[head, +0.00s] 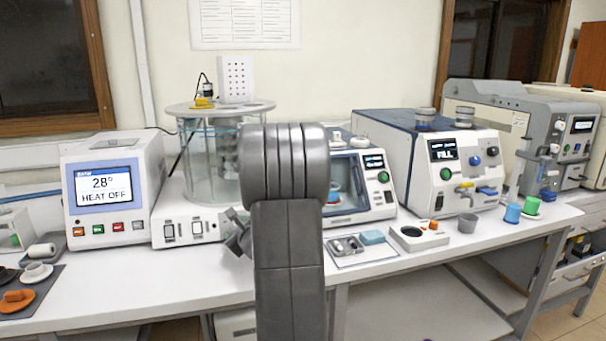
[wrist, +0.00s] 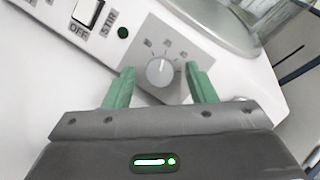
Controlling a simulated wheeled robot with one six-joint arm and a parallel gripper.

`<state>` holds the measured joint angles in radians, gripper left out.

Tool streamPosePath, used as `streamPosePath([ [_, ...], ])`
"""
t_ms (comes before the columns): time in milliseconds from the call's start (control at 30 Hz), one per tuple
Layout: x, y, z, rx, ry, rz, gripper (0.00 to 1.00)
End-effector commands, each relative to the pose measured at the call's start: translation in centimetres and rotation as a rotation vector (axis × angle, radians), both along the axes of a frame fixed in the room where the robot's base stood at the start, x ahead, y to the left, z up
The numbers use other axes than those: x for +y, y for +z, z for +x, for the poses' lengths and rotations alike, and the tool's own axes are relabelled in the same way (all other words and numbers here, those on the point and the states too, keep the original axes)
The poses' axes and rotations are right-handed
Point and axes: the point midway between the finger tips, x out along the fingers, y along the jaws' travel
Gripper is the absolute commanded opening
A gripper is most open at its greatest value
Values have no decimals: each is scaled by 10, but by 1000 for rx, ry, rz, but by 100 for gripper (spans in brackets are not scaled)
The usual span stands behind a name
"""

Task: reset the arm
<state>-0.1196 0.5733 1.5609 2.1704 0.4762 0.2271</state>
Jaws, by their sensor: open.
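My gripper (wrist: 159,72) is open in the wrist view, with its green fingers apart. A round silver knob (wrist: 161,71) on a grey dial plate shows between the fingertips, one finger to each side. I cannot tell whether the fingers touch it. A STIR switch (wrist: 88,12) marked OFF is at the upper left of the wrist view. In the head view my arm stands in front of the glass bath unit (head: 205,165) and hides the knob and most of my gripper.
A heater box (head: 105,190) reading 28° HEAT OFF stands left of the bath. A machine with a small window (head: 355,185) and one reading FILL (head: 455,165) stand to the right.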

Motion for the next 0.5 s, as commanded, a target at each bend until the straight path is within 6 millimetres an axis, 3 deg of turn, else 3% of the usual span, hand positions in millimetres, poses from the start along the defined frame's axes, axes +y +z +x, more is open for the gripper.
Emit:
streamPosePath([
  [333,0,6,1,-42,85,-152,51],
  [500,-17,10,-25,-44,80,-149,51],
])
